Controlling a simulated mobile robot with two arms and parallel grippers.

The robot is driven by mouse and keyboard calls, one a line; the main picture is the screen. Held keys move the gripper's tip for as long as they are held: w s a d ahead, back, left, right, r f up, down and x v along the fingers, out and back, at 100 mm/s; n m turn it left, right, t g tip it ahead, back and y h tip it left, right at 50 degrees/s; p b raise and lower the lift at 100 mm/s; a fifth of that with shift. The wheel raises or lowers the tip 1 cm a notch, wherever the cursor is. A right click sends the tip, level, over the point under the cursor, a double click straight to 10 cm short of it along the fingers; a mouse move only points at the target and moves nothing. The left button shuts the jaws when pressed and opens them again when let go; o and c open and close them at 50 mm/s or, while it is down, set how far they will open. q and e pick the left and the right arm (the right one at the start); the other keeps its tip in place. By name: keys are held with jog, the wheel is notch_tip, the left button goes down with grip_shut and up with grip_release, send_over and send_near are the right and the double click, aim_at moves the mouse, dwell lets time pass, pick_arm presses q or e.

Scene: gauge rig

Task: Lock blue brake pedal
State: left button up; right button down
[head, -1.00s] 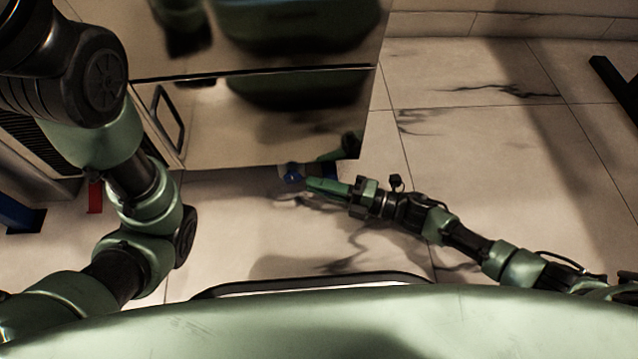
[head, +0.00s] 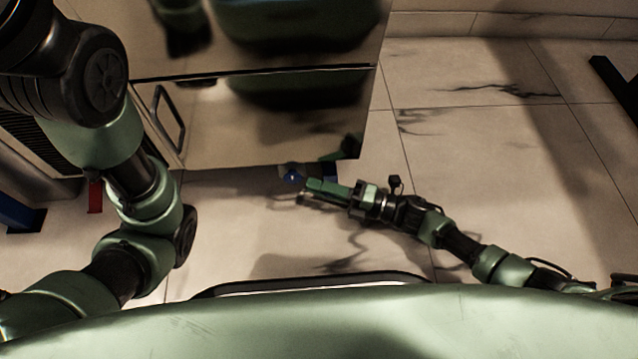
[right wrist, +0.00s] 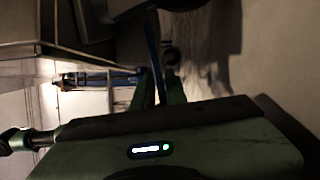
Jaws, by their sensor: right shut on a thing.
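The blue brake pedal (head: 292,178) shows small and dark under the lower front edge of the shiny cabinet in the head view. In the right wrist view a thin blue strip (right wrist: 153,55), which looks like the pedal, runs down between my fingers. My right gripper (head: 308,192) reaches in low from the right, its fingertips at the pedal. In the right wrist view the right gripper (right wrist: 160,90) is shut on the blue strip. The fingers and the dark hide the exact contact. My left arm hangs at the left, its gripper out of view.
The glossy cabinet (head: 230,125) with a dark handle (head: 170,120) stands just above the pedal. A red piece (head: 95,196) and a blue piece (head: 18,214) are at the left. The tiled floor (head: 480,150) is clear on the right. A dark leg (head: 615,85) stands far right.

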jog(key=shift+d+f, duration=0.1)
jog(key=c, duration=1.6)
grip_release()
jog(key=p+v, duration=0.3)
jog(key=v, duration=0.3)
jog(key=shift+d, duration=0.2)
jog(key=shift+s+d, duration=0.3)
jog(key=shift+d, duration=0.35)
